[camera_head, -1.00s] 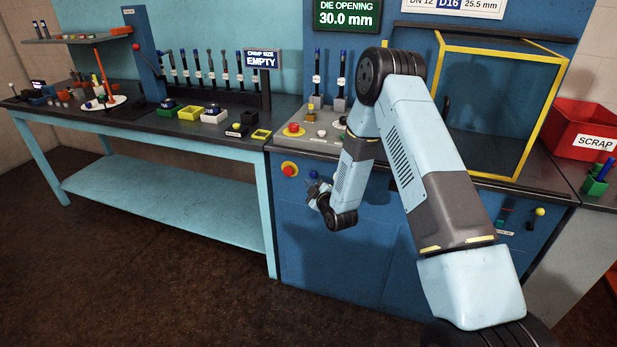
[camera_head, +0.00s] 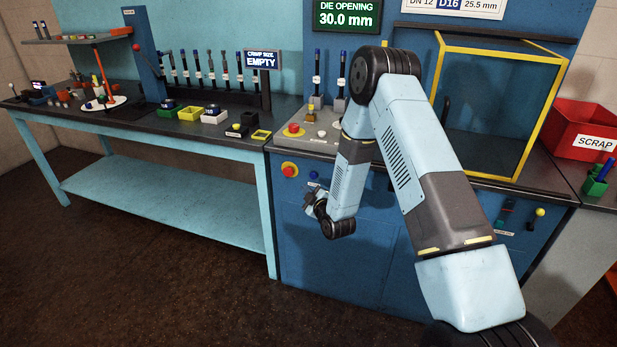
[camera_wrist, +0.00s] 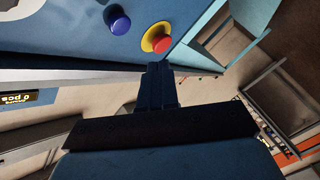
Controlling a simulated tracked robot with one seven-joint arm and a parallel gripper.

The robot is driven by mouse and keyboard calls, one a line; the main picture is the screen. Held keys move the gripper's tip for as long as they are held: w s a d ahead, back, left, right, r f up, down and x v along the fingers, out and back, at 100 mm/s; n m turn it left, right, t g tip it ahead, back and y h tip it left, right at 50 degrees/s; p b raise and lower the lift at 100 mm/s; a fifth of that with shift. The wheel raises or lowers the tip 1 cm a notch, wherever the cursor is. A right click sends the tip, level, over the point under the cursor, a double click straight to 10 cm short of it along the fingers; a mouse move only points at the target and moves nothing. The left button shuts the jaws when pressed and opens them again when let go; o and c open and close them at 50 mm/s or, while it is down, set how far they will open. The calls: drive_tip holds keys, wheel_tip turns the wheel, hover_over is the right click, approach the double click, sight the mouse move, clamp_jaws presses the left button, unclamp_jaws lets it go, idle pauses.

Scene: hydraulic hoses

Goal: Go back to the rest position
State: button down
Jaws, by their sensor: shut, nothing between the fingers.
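My gripper (camera_head: 311,196) hangs in front of the blue cabinet (camera_head: 330,250), below the front edge of the worktop, with my arm folded above it. In the wrist view its fingers (camera_wrist: 157,80) are together with nothing between them. Beyond the fingertips are a red button on a yellow base (camera_wrist: 157,38) and a blue button (camera_wrist: 117,20). In the head view the red and yellow button (camera_head: 289,170) sits just up and left of my gripper. The gripper looks apart from the cabinet front, though the exact gap cannot be told.
A control panel (camera_head: 315,138) lies on the worktop behind my arm. A yellow-framed enclosure (camera_head: 540,125) and a red scrap bin (camera_head: 585,130) stand at the right. A light blue bench (camera_head: 170,205) with several hoses and small trays is at the left. The floor (camera_head: 150,280) in front is clear.

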drive_tip(key=shift+r, duration=0.1)
drive_tip(key=d+r+m+g+h, duration=0.1)
drive_tip(key=d+r, duration=0.2)
drive_tip(key=r, duration=0.4)
drive_tip(key=d+r+m+g+h, duration=0.1)
drive_tip(key=d+r+m+h, duration=0.15)
drive_tip(key=r, duration=0.55)
drive_tip(key=s+d+r+m+g+h, duration=0.1)
drive_tip(key=s+d+r, duration=0.3)
drive_tip(key=r, duration=0.2)
drive_tip(key=s+d+r+m+g+h, duration=0.1)
drive_tip(key=s+d+r+m, duration=0.1)
drive_tip(key=s+d+r, duration=0.3)
drive_tip(key=s+d+r+m+g+h, duration=0.25)
drive_tip(key=s+d+r+m, duration=0.2)
drive_tip(key=s+r, duration=0.7)
drive_tip(key=s+d+m+g, duration=0.1)
drive_tip(key=s+m, duration=0.1)
drive_tip(key=s, duration=0.9)
drive_tip(key=s+d+r+m+g, duration=0.1)
drive_tip(key=s+d+m+g, duration=0.1)
drive_tip(key=s, duration=0.9)
drive_tip(key=shift+s+d, duration=0.25)
drive_tip(key=shift+s, duration=0.05)
